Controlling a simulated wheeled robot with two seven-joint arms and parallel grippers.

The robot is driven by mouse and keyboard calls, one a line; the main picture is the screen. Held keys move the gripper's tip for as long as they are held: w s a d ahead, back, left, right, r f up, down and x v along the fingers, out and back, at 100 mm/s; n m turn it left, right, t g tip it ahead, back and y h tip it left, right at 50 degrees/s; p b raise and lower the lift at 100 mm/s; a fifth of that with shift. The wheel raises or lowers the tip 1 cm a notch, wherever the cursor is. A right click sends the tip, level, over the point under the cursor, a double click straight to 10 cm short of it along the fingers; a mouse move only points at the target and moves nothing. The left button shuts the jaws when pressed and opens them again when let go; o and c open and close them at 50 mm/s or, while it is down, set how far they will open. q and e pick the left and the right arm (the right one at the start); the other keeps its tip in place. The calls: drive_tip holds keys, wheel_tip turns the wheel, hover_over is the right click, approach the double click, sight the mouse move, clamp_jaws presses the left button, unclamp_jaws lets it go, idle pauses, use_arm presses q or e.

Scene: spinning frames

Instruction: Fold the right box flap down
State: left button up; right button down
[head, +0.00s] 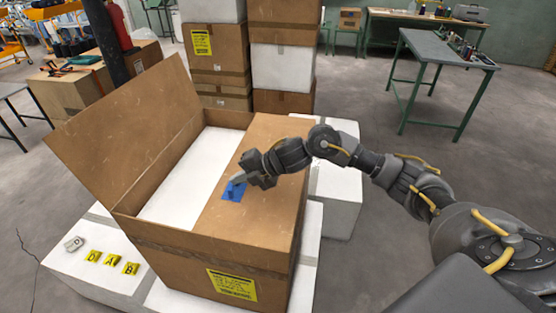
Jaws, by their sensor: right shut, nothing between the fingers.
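A large brown cardboard box (200,250) stands in front of me on white blocks. Its left flap (130,125) stands up and leans outward to the left. Its right flap (262,195) lies flat across the right part of the opening. A blue patch (234,191) is on the right flap near its inner edge. White material (190,180) shows inside the box on the left. My right gripper (238,178) is shut and empty, at the blue patch over the right flap; I cannot tell whether it touches. My left gripper is not in view.
White blocks (340,190) lie around and under the box. Yellow lettered tags (112,261) and a small grey item (74,243) lie on the white block at the left. Stacked boxes (218,65) stand behind. A green table (440,48) stands at the back right, with clear floor before it.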

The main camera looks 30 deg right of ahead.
drive_tip(key=r, duration=0.1)
drive_tip(key=p, duration=0.1)
drive_tip(key=d+r+p, duration=0.1)
drive_tip(key=shift+s+d+r, duration=0.1)
drive_tip(key=shift+s+r, duration=0.25)
drive_tip(key=shift+s, duration=0.05)
drive_tip(key=s+d+r+b, duration=0.2)
drive_tip(key=s+d+r, duration=0.2)
drive_tip(key=r, duration=0.4)
drive_tip(key=shift+d+r, duration=0.4)
drive_tip(key=shift+d, duration=0.05)
drive_tip(key=shift+a, duration=0.1)
